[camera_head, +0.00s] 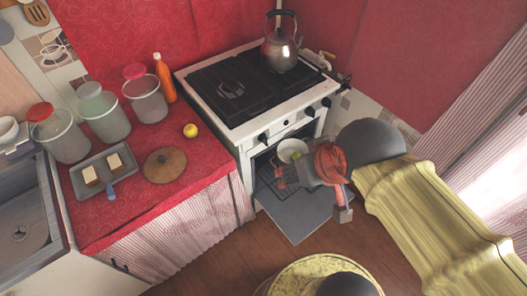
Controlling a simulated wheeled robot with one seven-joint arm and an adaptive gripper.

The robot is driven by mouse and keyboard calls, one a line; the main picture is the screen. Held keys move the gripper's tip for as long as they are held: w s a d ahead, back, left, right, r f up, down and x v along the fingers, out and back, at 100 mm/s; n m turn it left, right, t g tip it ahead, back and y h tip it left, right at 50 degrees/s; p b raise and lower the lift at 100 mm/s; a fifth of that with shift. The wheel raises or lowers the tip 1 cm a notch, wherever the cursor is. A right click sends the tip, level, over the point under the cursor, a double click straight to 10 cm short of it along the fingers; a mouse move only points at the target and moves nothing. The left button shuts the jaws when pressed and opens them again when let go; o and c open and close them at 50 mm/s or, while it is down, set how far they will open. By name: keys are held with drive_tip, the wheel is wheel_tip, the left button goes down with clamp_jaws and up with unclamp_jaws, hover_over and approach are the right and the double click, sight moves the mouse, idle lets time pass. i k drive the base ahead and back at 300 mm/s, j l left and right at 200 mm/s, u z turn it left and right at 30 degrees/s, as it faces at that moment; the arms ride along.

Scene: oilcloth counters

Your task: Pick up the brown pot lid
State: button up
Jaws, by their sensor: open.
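The brown pot lid (165,165) lies flat on the red oilcloth counter (128,215), near its front edge, with a small dark knob on top. My gripper (342,213) is on the right, in front of the open oven, well apart from the lid. Its jaws are open and seem empty. Part of the gripper is hidden by my own wrist.
A grey tray (133,184) with bread slices sits left of the lid. A yellow fruit (190,130), an orange bottle (165,80) and several jars stand behind. The stove (225,130) is right of the counter, its oven door (297,215) down. A kettle (279,52) stands on it.

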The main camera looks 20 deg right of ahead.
sight(164, 166)
drive_tip(key=i+j+z, duration=0.2)
drive_tip(key=j+z, duration=0.15)
drive_tip(key=j, duration=0.3)
drive_tip(key=i+j+z, duration=0.1)
drive_tip(key=j+z, duration=0.2)
drive_tip(key=j, duration=0.35)
drive_tip(key=j+z, duration=0.35)
drive_tip(key=j, duration=0.35)
